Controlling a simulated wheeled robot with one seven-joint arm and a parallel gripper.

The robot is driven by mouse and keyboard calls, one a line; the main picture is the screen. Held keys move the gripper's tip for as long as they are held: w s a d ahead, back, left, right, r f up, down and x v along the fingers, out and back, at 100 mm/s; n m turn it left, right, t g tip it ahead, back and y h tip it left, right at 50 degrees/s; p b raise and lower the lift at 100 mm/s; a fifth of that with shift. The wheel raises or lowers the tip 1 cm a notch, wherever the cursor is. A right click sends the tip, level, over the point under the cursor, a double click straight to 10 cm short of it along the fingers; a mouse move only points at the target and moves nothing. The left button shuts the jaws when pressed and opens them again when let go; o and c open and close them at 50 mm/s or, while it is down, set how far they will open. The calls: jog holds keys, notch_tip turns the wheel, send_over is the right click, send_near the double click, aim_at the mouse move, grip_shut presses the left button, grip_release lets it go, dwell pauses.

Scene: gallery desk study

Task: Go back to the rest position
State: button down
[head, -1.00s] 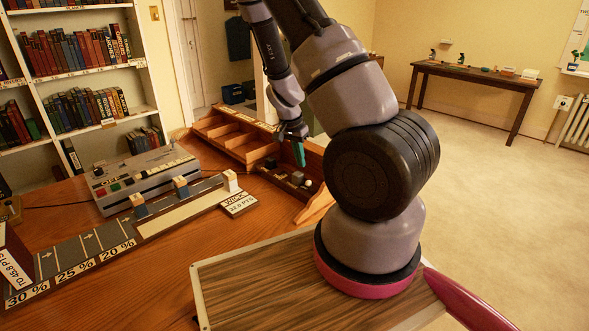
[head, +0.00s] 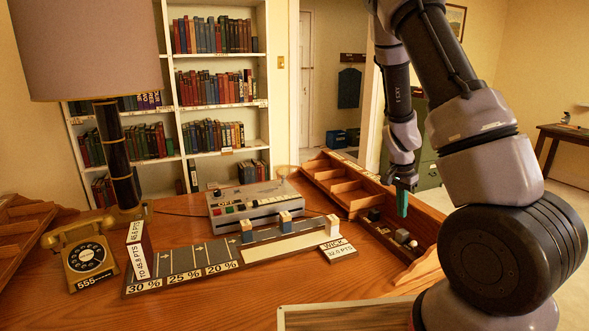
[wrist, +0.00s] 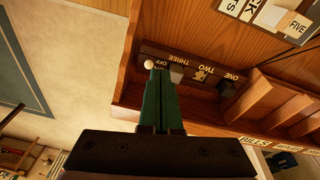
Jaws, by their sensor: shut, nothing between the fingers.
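My gripper (head: 402,204) has green fingers and points down over the right end of the desk, above the wooden compartment tray. In the wrist view the green fingers (wrist: 160,98) lie side by side, closed, with nothing between them. The fingers look apart from these, though the exact height is hard to tell.
The desk (head: 210,300) holds a grey console (head: 254,200), a percent-marked board (head: 190,262) with small blocks, a WICK sign (head: 338,249), a gold telephone (head: 88,257) and a lamp (head: 120,155). The wooden tray (head: 345,190) runs along the desk's far right side. Open floor lies at right.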

jog(key=s+a+r+n+t+y, duration=0.2)
jog(key=a+r, duration=0.2)
jog(key=r, duration=0.6)
jog(key=s+a+r+n+t+y, duration=0.1)
jog(key=s+a+r+y, duration=0.3)
jog(key=r, duration=0.6)
jog(key=s+a+r+n+t+h, duration=0.1)
jog(key=s+a+r+n, duration=0.1)
jog(key=s+r, duration=0.4)
jog(key=s+a+r+n+t+h, duration=0.1)
jog(key=s+a+r+n+t, duration=0.1)
jog(key=s+r, duration=0.4)
jog(key=shift+s+a+r+n+t, duration=0.3)
jog(key=shift+a+r+n, duration=0.1)
jog(key=shift+r, duration=0.55)
